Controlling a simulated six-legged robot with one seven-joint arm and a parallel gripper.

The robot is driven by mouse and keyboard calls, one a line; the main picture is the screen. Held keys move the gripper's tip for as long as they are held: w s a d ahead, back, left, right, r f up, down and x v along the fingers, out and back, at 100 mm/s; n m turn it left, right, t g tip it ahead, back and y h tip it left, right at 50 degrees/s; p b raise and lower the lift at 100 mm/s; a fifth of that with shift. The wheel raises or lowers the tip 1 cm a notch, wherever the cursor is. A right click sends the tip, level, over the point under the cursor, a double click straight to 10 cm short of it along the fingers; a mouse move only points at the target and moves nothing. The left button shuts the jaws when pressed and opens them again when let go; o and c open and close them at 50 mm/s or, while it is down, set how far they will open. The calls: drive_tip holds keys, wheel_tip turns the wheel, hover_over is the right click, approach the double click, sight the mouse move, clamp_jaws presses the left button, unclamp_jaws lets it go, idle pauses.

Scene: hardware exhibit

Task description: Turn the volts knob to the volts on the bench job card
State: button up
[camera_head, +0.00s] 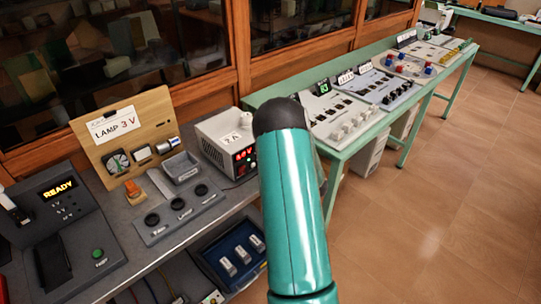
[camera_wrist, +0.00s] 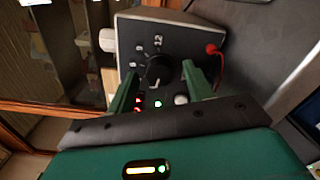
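The bench job card (camera_head: 113,123) stands on a wooden board and reads "LAMP 3 V". The pale power supply (camera_head: 219,124) sits on the grey bench, with a red display (camera_head: 245,155) that seems to start with 4 or 6. In the wrist view its front shows a black round knob (camera_wrist: 158,70) with a printed scale, where 12 is legible. My gripper (camera_wrist: 160,69) is open, one green finger on each side of the knob, with gaps visible. I cannot tell whether the fingertips reach around it. In the head view my arm hides the gripper and knob.
A red plug (camera_wrist: 212,48) sticks out of the supply's front, beside the right finger. A silver knob (camera_wrist: 181,99) and a green light are close to the fingers. A grey tray (camera_head: 181,168) stands left of the supply. A green table (camera_head: 347,151) with panels stands right.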

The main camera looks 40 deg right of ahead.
drive_tip(key=s, duration=1.3)
drive_tip(key=shift+s+d, duration=0.15)
drive_tip(key=shift+s, duration=0.25)
